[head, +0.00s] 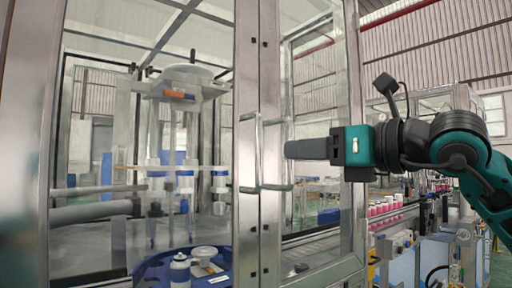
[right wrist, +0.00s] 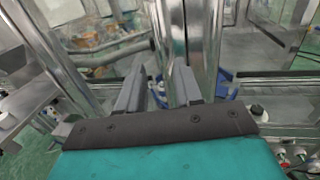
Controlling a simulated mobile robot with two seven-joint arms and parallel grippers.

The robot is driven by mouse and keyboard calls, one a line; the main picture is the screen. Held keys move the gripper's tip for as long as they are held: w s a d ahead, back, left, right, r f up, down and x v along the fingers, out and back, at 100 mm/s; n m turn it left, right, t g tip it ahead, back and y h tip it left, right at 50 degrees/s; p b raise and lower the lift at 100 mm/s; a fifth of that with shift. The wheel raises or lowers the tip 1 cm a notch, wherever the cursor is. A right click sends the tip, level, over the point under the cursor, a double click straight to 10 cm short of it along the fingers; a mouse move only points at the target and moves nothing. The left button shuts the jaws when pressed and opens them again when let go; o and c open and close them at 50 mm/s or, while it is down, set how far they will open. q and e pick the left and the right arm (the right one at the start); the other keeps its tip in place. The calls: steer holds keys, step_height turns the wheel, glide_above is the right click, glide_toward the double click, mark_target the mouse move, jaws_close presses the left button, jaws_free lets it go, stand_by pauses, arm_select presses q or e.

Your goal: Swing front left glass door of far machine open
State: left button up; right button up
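The machine's left glass door (head: 100,150) has a metal frame and looks closed against the right glass door (head: 318,120). Two upright D-shaped handles sit side by side at the middle frame: the left handle (head: 242,152) and the right handle (head: 262,152). My right gripper (head: 290,149) points left at mid-height of the handles, its tips next to the right handle; contact cannot be told. In the right wrist view, the right gripper (right wrist: 158,92) has its two dark fingers apart, with metal uprights just beyond. My left gripper is not in view.
Behind the glass are a blue turntable (head: 155,272) and white cans (head: 180,272). A conveyor with pink-capped cans (head: 385,207) runs at the right, below my right arm. A metal rail (right wrist: 255,75) crosses the right of the wrist view.

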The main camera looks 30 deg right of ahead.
steer(key=p+x, duration=0.3)
steer(key=x, duration=0.1)
steer(key=p, duration=0.3)
glide_above(259, 190)
steer(key=shift+w+d, duration=0.15)
steer(key=shift+w, duration=0.05)
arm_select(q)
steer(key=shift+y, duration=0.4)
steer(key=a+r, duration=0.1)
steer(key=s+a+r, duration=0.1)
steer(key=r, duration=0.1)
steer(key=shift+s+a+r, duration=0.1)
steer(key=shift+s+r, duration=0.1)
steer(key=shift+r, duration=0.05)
arm_select(e)
steer(key=c, duration=0.6)
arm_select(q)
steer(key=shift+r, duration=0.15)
arm_select(e)
jaws_close()
